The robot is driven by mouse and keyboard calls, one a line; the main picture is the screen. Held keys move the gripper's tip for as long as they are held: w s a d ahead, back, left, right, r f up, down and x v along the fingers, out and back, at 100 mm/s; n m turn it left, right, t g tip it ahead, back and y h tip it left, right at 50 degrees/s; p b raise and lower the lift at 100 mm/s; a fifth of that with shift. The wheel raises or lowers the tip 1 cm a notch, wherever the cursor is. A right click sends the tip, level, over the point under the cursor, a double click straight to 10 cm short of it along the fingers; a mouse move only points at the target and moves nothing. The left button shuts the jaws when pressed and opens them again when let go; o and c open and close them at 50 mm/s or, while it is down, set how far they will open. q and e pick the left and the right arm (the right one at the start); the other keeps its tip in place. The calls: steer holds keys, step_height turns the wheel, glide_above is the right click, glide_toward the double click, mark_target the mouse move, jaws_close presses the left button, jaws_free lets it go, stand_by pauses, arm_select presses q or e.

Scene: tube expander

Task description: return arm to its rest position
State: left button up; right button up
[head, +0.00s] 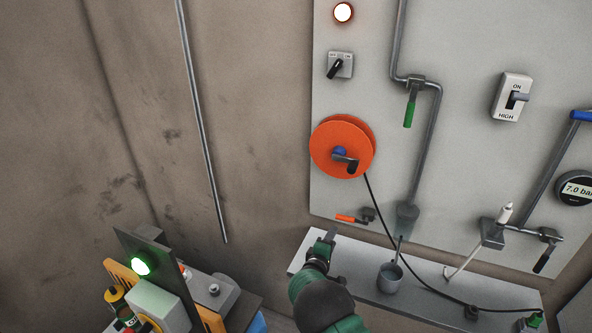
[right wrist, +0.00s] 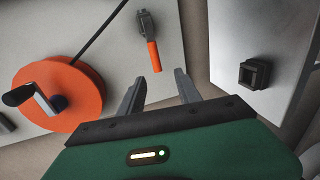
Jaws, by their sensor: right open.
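My right arm rises from the bottom of the head view. Its green and dark gripper (head: 330,236) is over the left end of the white shelf (head: 305,258), below the orange-handled valve (head: 347,218). In the right wrist view the gripper (right wrist: 160,78) is open, with its two grey fingers apart and nothing between them. The orange handle (right wrist: 154,55) shows beyond the fingertips, apart from them as far as I can tell. My left gripper is not in view.
An orange reel (head: 335,135) with a crank is on the panel (head: 460,150). A grey cup (head: 390,278) and a black cable (head: 430,287) are on the shelf. A machine with a lit green lamp (head: 140,266) stands lower left. The brown wall between is bare except for a thin pipe.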

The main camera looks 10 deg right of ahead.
steer(key=s+a+f+m+g+y+b, duration=0.3)
steer(key=s+a+m+g+y+b, duration=0.25)
steer(key=s, duration=0.55)
arm_select(q)
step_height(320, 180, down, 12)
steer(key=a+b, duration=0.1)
steer(key=b, duration=0.5)
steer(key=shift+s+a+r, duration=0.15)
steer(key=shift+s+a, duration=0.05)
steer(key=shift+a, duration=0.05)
arm_select(e)
steer(key=s+f+m+g+y, duration=0.1)
steer(key=s+f+m+g, duration=0.1)
steer(key=s, duration=1.2)
steer(key=s+f+m+g+y, duration=0.1)
steer(key=s+m+g+y, duration=0.1)
steer(key=s, duration=1.2)
steer(key=shift+a+f+m+g, duration=0.35)
steer(key=shift+a+m+g, duration=0.1)
steer(key=shift+m, duration=0.5)
